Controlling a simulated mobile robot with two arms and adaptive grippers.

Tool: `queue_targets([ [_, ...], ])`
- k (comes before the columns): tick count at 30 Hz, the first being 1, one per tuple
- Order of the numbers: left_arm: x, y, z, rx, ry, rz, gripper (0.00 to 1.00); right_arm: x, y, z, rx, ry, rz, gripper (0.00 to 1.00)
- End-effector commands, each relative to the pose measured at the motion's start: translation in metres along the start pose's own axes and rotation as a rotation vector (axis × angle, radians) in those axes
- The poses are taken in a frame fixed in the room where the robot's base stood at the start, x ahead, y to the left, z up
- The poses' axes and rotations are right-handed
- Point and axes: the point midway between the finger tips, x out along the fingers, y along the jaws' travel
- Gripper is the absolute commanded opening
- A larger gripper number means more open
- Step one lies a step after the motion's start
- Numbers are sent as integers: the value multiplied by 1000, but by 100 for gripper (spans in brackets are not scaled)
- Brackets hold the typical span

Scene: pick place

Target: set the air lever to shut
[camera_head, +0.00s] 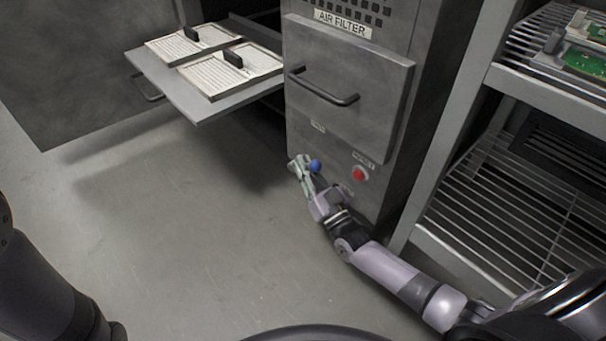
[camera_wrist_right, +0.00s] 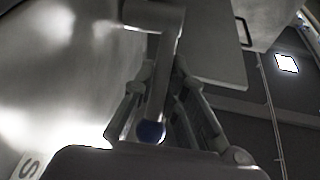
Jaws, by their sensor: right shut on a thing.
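In the right wrist view, the grey lever bar (camera_wrist_right: 162,75) runs between the two fingers of the right gripper (camera_wrist_right: 165,95), with the blue knob (camera_wrist_right: 150,131) near the palm. The gripper is shut on the lever. Small labels sit above and below the lever, too small to read surely. My left gripper is out of view.
A red button (camera_head: 359,174) sits right of the lever, close to my right arm. A drawer front with a dark handle (camera_head: 325,92) is above. A pulled-out tray (camera_head: 205,109) with two filters juts out left. A wire shelf (camera_head: 500,195) stands right. The floor is clear.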

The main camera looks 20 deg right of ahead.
Motion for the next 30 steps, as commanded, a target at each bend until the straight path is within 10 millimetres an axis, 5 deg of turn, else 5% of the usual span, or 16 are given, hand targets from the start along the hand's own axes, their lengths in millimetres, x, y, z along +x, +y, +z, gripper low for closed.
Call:
queue_targets([
  [6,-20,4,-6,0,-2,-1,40,-8,2,9,21,128,-12,0],
  [29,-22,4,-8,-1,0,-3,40,-12,2,10,41,240,-23,0],
  [30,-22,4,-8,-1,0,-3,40,-12,2,10,41,240,-23,13],
])
